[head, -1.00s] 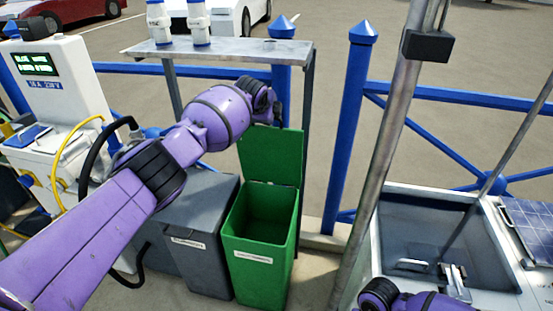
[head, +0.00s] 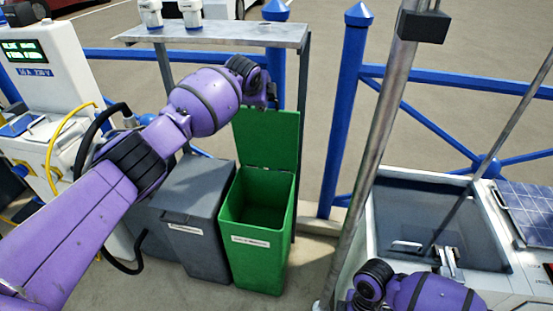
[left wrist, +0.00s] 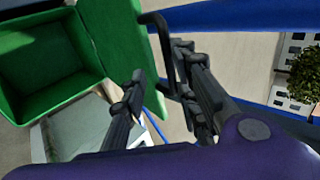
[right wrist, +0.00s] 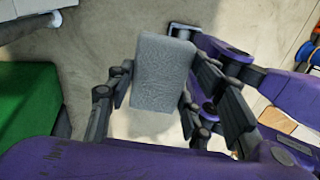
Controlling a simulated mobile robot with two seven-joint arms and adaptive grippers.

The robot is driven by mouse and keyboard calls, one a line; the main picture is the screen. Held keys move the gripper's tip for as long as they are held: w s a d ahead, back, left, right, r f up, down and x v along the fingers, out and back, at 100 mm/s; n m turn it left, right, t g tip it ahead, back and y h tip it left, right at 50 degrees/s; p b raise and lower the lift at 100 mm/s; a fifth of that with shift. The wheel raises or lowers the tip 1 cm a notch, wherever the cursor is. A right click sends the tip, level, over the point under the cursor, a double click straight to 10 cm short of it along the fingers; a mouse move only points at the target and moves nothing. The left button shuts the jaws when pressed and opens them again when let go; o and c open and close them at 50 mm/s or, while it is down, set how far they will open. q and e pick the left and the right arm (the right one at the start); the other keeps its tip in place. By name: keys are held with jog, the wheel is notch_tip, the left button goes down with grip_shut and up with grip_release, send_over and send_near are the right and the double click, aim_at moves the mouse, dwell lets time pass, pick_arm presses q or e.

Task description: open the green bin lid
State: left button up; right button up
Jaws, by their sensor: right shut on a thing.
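The green bin (head: 257,265) stands with its lid (head: 268,140) raised upright at the back, so its dark, empty-looking inside shows. The open bin (left wrist: 50,60) and lid (left wrist: 112,40) also fill the upper left of the left wrist view. The lid's dark handle (left wrist: 157,32) sticks out from its edge. My left gripper (left wrist: 160,98) is at the lid's top edge, its fingers apart on either side of the handle. In the right wrist view my right gripper (right wrist: 158,95) is shut on a grey block (right wrist: 163,72), well away from the lid.
A grey bin (head: 190,225) stands close against the green bin's left side. A metal shelf (head: 215,35) with white bottles is above and behind. A metal pole (head: 375,150) and a sink unit (head: 425,215) are on the right. A blue railing (head: 440,85) runs behind.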

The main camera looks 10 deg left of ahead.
pick_arm(q)
jog(key=v, duration=0.9)
jog(key=shift+s+r, duration=0.25)
jog(key=shift+d, duration=0.1)
